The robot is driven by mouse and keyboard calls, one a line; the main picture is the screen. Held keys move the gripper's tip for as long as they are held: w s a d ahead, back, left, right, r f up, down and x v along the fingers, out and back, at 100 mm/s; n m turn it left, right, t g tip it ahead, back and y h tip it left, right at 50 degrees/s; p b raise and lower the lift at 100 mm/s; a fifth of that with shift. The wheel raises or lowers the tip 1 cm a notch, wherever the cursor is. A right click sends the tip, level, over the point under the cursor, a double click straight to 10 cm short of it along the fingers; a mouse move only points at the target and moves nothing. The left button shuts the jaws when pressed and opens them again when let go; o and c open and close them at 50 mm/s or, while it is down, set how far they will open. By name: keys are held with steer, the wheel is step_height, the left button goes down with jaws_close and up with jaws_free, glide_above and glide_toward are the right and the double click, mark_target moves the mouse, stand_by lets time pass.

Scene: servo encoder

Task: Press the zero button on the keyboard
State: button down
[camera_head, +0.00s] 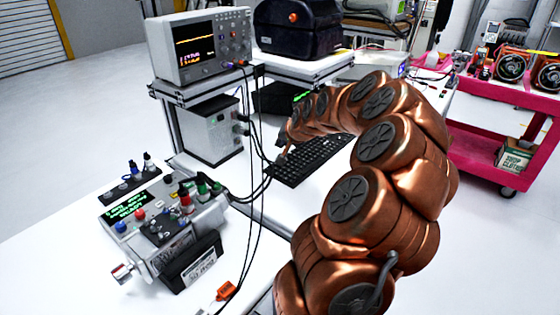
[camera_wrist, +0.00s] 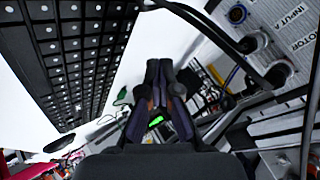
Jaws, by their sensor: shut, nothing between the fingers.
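The black keyboard (camera_head: 310,163) lies on the white table in the head view, partly hidden by my copper arm. It fills the upper left of the wrist view (camera_wrist: 75,50) as rows of dark keys. The key labels are too small to read, so I cannot tell which key is zero. My gripper (camera_head: 281,158) is by the keyboard's left edge in the head view. In the wrist view its fingers (camera_wrist: 160,85) are together and empty, to the right of the keyboard. I cannot tell whether they touch the table.
An oscilloscope (camera_head: 202,46) stands on a shelf above a grey box (camera_head: 212,130) with cables. A servo test unit (camera_head: 165,225) sits front left. Dark cables hang between it and the keyboard. A pink cart (camera_head: 490,165) stands right.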

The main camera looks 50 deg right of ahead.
steer(key=shift+f+b, duration=0.95)
steer(key=shift+f, duration=0.7)
steer(key=shift+f, duration=0.2)
steer(key=shift+f+b, duration=0.25)
steer(key=shift+b, duration=0.3)
steer(key=shift+f+b, duration=0.35)
steer(key=shift+b, duration=0.05)
stand_by(0.5)
steer(key=shift+r, duration=0.1)
stand_by(0.4)
steer(key=shift+r, duration=0.75)
steer(key=shift+r, duration=0.1)
steer(key=shift+r+p, duration=0.35)
steer(key=shift+r, duration=2.05)
